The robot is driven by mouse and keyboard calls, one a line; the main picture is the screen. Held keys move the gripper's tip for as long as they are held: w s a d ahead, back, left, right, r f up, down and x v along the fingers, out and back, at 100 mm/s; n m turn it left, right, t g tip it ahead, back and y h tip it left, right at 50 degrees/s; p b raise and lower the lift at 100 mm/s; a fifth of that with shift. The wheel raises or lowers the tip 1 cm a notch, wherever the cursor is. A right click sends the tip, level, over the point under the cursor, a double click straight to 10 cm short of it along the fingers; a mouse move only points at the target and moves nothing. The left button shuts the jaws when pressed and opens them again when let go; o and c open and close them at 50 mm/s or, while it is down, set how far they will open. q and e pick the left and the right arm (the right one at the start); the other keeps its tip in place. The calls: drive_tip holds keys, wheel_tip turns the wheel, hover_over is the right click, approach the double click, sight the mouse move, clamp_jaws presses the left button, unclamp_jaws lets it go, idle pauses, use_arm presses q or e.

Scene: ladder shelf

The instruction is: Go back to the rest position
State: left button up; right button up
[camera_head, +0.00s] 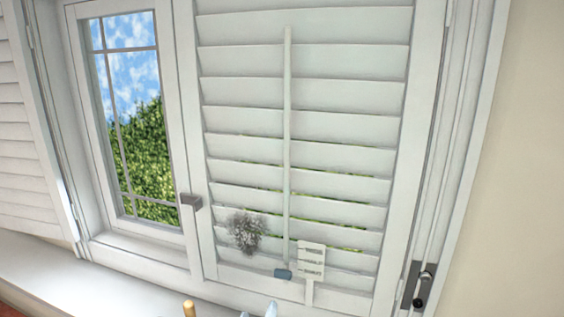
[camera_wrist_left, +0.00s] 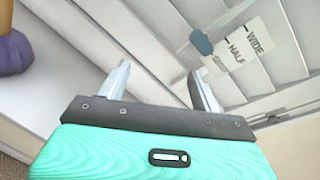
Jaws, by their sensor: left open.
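My left gripper (camera_head: 258,312) shows only as pale fingertips at the bottom edge of the head view. In the left wrist view my left gripper (camera_wrist_left: 159,70) is open, with nothing between its two fingers. A blue-grey tab (camera_head: 283,274) sits at the lower end of the shutter's white tilt rod (camera_head: 288,150), beside a label card (camera_head: 311,261). The tab (camera_wrist_left: 201,42) and the card (camera_wrist_left: 243,50), reading WIDE and HALF with a blurred third word, lie beyond the right finger in the left wrist view, apart from it. My right gripper is not in view.
A louvred shutter panel (camera_head: 309,96) fills the middle, its slats mostly closed with thin gaps low down. A window (camera_head: 143,120) stands left, above a white sill (camera_head: 60,279). A purple object with a tan top (camera_wrist_left: 14,55) stands left of my gripper in the wrist view.

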use_arm(q)
drive_tip(key=s+a+f+n+g+y, duration=0.1)
drive_tip(key=s+a+f+n+g, duration=0.4)
drive_tip(key=s+n, duration=0.55)
drive_tip(key=s+a+f+n+g+y, duration=0.1)
drive_tip(key=s+a+f+n+g, duration=0.25)
drive_tip(key=s+a+n, duration=0.45)
drive_tip(key=s+a+f+n+g+y, duration=0.1)
drive_tip(key=s+a+f+n+g, duration=0.4)
drive_tip(key=s+n, duration=0.75)
wheel_tip(320, 180, down, 38)
drive_tip(key=s+m+b, duration=0.2)
drive_tip(key=s+b, duration=0.1)
drive_tip(key=b, duration=0.2)
drive_tip(key=s+a+f+b, duration=0.1)
drive_tip(key=s+f+b, duration=0.1)
drive_tip(key=s+f, duration=0.7)
drive_tip(key=s+a+f+g+b, duration=0.1)
drive_tip(key=s+f, duration=0.8)
drive_tip(key=f, duration=0.4)
drive_tip(key=shift+s+a+b, duration=0.2)
drive_tip(key=shift+a+b, duration=0.1)
drive_tip(key=shift+b, duration=0.1)
